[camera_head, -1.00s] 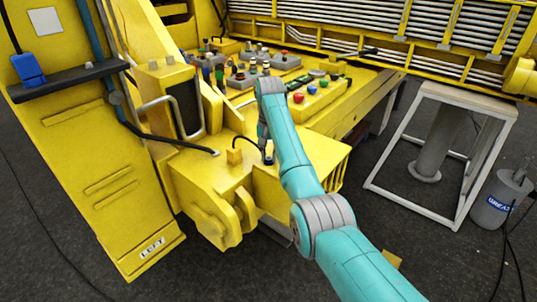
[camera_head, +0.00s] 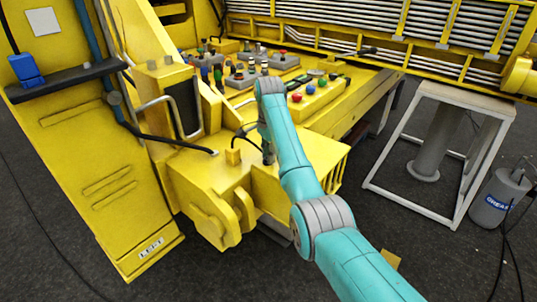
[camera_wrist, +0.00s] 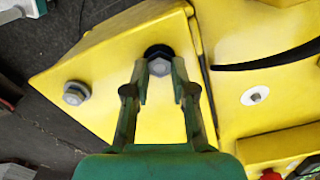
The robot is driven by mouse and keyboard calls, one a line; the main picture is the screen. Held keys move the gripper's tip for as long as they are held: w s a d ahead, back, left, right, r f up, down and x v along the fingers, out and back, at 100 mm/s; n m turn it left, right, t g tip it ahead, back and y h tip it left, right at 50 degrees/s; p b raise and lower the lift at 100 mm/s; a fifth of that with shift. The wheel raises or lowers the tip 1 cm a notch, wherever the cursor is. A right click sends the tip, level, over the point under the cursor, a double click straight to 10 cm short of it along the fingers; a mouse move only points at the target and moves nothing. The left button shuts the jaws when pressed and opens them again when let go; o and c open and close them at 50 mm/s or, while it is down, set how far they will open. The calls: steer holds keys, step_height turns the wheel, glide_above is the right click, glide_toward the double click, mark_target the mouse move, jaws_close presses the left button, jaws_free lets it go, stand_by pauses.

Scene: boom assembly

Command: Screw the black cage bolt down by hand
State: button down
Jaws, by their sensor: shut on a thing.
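In the wrist view my gripper (camera_wrist: 159,75) has a finger on each side of a bolt with a grey hex head and a black collar, the black cage bolt (camera_wrist: 157,50). The fingers are shut on its head. The bolt stands in a yellow plate (camera_wrist: 110,65), and how deep it sits cannot be told. A second bolt (camera_wrist: 75,94), grey with a washer, sits in the same plate to the left, apart from the fingers. In the head view my gripper (camera_head: 268,155) is small and dark above the yellow housing, and the bolt cannot be made out there.
A control panel (camera_head: 310,95) with coloured buttons and levers lies behind my arm. A black hose (camera_head: 175,143) runs along the yellow structure at the left; a black cable (camera_wrist: 265,58) crosses in the wrist view. A white-framed stand (camera_head: 455,155) and a grease can (camera_head: 497,200) stand at right.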

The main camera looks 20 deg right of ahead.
steer(key=shift+w+r+m, duration=0.1)
steer(key=shift+r+m, duration=0.25)
steer(key=shift+m, duration=0.25)
steer(key=c, duration=1.1)
jaws_free()
steer(key=shift+o, duration=0.7)
steer(key=shift+f, duration=0.15)
steer(key=shift+f, duration=0.1)
